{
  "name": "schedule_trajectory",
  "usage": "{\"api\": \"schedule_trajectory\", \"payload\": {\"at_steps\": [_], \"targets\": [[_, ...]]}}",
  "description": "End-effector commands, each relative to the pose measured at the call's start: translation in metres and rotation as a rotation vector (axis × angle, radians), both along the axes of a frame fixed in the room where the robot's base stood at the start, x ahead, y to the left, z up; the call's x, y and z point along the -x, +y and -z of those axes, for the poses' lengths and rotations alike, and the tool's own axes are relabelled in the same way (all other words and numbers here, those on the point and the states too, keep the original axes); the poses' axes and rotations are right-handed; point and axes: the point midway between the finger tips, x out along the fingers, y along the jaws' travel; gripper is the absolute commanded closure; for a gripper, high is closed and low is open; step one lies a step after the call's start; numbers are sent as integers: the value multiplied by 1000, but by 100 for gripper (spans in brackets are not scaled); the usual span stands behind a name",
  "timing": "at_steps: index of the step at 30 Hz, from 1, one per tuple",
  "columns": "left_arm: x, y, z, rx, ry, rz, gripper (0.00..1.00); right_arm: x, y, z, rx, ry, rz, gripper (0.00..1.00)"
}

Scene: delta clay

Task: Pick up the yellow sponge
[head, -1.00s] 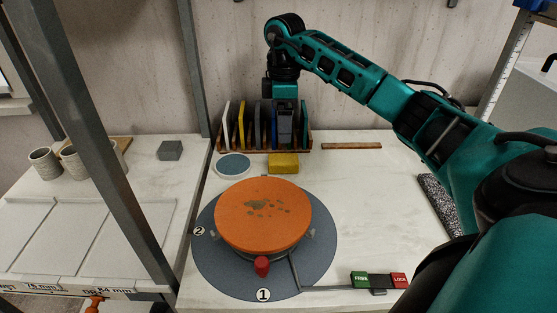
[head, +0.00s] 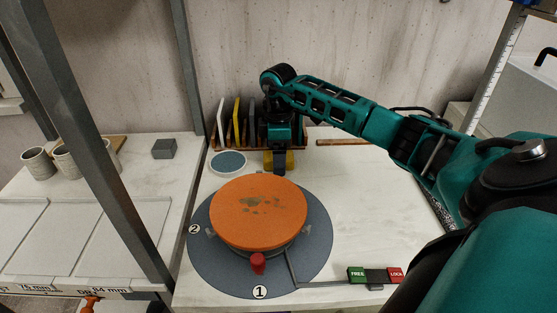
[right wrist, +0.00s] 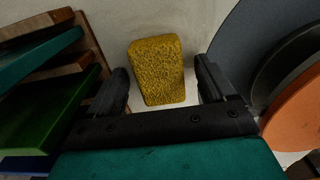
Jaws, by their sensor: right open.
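The yellow sponge (right wrist: 158,70) lies on the white work surface in the right wrist view. My right gripper (right wrist: 165,85) is open, with one finger on each side of the sponge and gaps visible between. In the head view the right gripper (head: 277,168) points down over the sponge and hides most of it; a little yellow (head: 289,160) shows beside the fingers. I cannot tell the exact height of the fingertips above the surface. My left gripper is not in view.
A rack of coloured boards (head: 236,122) stands just behind the right gripper. In front is a turntable (head: 315,235) bearing an orange disc (head: 258,211). A round blue-topped disc (head: 229,162) lies to the left.

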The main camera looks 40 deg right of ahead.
Motion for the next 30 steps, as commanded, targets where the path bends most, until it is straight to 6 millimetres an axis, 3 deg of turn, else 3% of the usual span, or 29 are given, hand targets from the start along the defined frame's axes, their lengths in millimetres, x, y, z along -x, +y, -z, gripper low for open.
{"api": "schedule_trajectory", "payload": {"at_steps": [2,18,30], "targets": [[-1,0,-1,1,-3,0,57,0,0,0,0,0,0,19],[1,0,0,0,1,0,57,0,0,-1,0,0,0,71],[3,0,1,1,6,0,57,0,0,-8,0,-1,1,73]]}}
